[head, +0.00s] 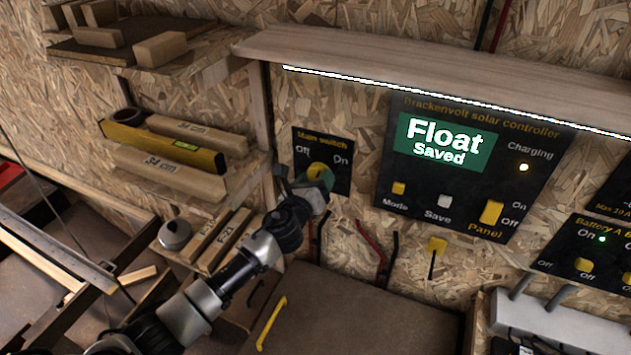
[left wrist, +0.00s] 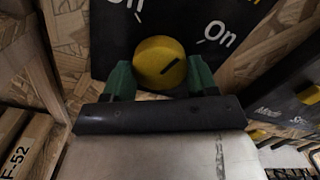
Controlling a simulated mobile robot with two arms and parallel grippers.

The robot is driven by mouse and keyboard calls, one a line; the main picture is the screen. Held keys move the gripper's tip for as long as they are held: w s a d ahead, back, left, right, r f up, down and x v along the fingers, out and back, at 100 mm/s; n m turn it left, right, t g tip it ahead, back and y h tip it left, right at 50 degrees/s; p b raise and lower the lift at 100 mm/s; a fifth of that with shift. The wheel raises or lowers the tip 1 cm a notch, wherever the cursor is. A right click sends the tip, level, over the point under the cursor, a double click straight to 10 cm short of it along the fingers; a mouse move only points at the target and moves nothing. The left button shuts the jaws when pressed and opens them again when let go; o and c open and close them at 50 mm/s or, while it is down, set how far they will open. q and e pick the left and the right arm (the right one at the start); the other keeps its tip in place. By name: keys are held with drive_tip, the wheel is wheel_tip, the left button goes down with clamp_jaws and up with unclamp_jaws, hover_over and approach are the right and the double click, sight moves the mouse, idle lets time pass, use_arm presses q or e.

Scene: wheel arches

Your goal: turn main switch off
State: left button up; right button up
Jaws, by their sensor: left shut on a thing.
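The main switch is a black plate (head: 338,152) on the chipboard wall with the words Off at left and On at right. Its round yellow knob (head: 316,169) shows partly behind my left gripper (head: 319,178). In the left wrist view the knob (left wrist: 158,60) sits between the two green fingers of my left gripper (left wrist: 160,80), which is shut on it. The knob's short black mark points up and right, roughly toward the word On. My right gripper is not in view.
A solar controller (head: 385,215) reading Float Saved, with a lit Charging light, is right of the switch. A wooden shelf (head: 400,60) juts out above. Wood blocks and a yellow spirit level (head: 150,145) lie on shelves at left. A brown surface (head: 370,315) lies below.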

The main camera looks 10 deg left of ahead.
use_arm(q)
drive_tip(key=n, duration=0.6)
drive_tip(key=shift+d+n+b, duration=0.1)
drive_tip(key=shift+n+b, duration=0.2)
drive_tip(key=shift+b, duration=0.05)
drive_tip(key=n, duration=0.6)
drive_tip(key=shift+r, duration=0.1)
drive_tip(key=o, duration=0.9)
drive_tip(key=shift+o, duration=0.2)
drive_tip(key=s+a+b, duration=0.2)
drive_tip(key=s, duration=0.8)
drive_tip(key=shift+s, duration=0.35)
